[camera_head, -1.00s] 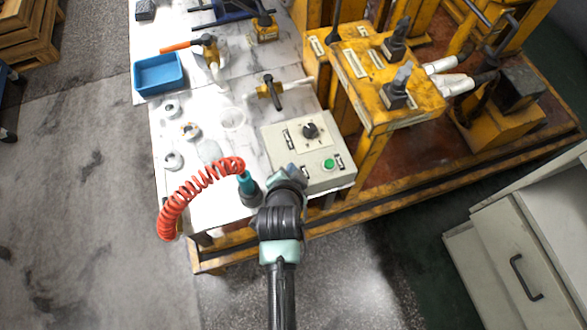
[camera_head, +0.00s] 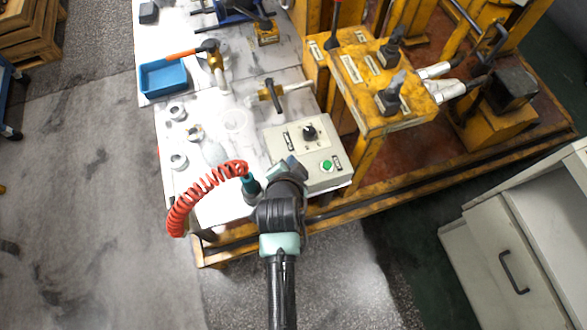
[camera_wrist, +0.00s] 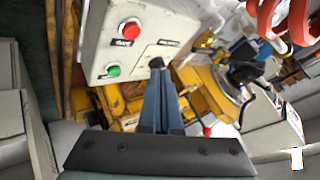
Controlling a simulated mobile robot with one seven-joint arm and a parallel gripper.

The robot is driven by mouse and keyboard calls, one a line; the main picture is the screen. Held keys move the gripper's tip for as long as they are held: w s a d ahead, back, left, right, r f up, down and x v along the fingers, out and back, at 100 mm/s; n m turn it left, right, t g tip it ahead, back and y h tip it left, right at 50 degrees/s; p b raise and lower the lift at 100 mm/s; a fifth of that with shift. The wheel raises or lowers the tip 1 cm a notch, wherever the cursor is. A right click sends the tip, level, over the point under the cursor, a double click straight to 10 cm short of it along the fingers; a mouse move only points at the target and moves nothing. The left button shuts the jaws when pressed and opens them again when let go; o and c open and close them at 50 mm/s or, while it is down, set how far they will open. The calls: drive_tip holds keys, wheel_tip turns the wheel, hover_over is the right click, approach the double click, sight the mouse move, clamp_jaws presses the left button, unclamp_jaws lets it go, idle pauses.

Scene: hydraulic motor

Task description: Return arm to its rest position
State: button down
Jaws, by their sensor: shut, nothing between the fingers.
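My arm reaches up from the bottom of the head view to the front edge of the bench. In the wrist view my gripper (camera_wrist: 157,66) is shut, its two blue fingers together with nothing between them. Its tips are in front of the grey control box (camera_wrist: 150,30), and I cannot tell the exact gap. The box carries a red button (camera_wrist: 130,29) and a green button (camera_wrist: 113,70). In the head view the control box (camera_head: 290,140) sits on the bench with a black knob and the green button, and my wrist hides part of its front edge.
An orange coiled hose (camera_head: 195,195) hangs beside my wrist. The white bench (camera_head: 228,98) holds a blue tray (camera_head: 164,78), several rings and valve parts. A yellow machine (camera_head: 365,75) stands right of the box. A cabinet (camera_head: 515,235) is at right.

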idle(0.8)
drive_tip(key=w+r+n+t, duration=0.2)
drive_tip(key=w+r+t, duration=0.1)
drive_tip(key=r, duration=1)
drive_tip(key=w+r+n+t, duration=0.1)
drive_tip(key=w+r+t, duration=0.25)
drive_tip(key=r, duration=0.95)
drive_tip(key=w+r+n+t, duration=0.2)
drive_tip(key=w+r+t, duration=0.15)
drive_tip(key=r, duration=0.85)
drive_tip(key=s+r+n+t, duration=0.1)
drive_tip(key=s+r, duration=0.4)
drive_tip(key=r, duration=0.5)
drive_tip(key=s+r+n+t, duration=0.2)
drive_tip(key=s+r+t, duration=0.2)
drive_tip(key=r, duration=0.6)
drive_tip(key=s+r+n+t+y, duration=0.1)
drive_tip(key=s+r+n+t, duration=0.1)
drive_tip(key=s+r, duration=0.5)
wheel_tip(320, 180, up, 4)
drive_tip(key=shift+d+f+t, duration=0.15)
drive_tip(key=shift+f+t, duration=0.1)
drive_tip(key=shift+t, duration=0.35)
drive_tip(key=shift+d, duration=0.1)
